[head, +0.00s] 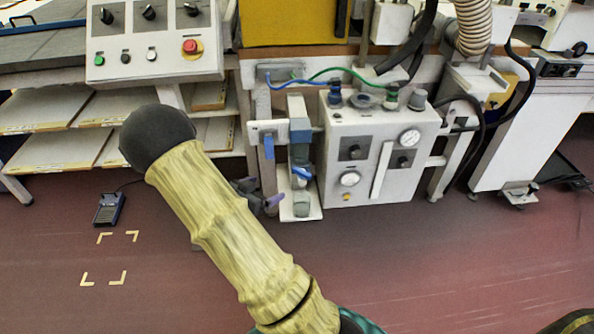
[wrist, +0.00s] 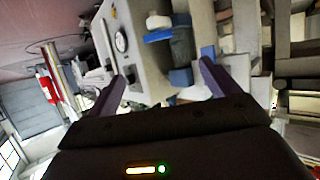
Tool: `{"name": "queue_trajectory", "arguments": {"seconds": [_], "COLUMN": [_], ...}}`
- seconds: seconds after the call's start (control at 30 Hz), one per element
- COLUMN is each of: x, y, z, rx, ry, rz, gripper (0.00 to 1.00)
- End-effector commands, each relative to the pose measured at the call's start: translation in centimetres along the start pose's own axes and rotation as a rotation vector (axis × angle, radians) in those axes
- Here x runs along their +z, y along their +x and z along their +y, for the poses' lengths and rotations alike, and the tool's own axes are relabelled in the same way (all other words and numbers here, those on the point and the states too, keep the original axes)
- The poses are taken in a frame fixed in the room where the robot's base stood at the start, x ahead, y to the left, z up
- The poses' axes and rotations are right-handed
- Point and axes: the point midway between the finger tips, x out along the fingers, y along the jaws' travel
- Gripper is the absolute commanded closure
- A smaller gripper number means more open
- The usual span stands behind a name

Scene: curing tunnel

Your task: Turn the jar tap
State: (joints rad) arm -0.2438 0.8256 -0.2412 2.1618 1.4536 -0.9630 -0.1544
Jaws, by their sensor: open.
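The jar (head: 300,153) is a grey upright body with a blue cap, mounted on a white panel left of a white gauge box. The jar tap (head: 302,173) is a small blue lever low on its front. In the wrist view, which is turned nearly upside down, the tap (wrist: 158,35) shows beyond the fingertips, beside the dark jar body (wrist: 182,45). My gripper (head: 262,197) has purple fingers and sits left of and below the tap, apart from it in the head view. In the wrist view my gripper (wrist: 164,68) is open with nothing between its fingers.
The white gauge box (head: 375,155) stands just right of the jar. Shelves (head: 65,118) and a control panel (head: 152,45) are at left. A foot pedal (head: 109,208) lies on the open red floor.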

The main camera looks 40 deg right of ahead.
Motion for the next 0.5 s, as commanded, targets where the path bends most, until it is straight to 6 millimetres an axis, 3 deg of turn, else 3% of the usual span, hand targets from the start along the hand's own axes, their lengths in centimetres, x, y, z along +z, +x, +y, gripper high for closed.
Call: {"name": "queue_trajectory", "arguments": {"seconds": [0.5], "x": [0.01], "y": [1.04], "z": [0.29], "rx": [0.018], "ry": [0.005], "rz": [0.015], "gripper": [0.13]}}
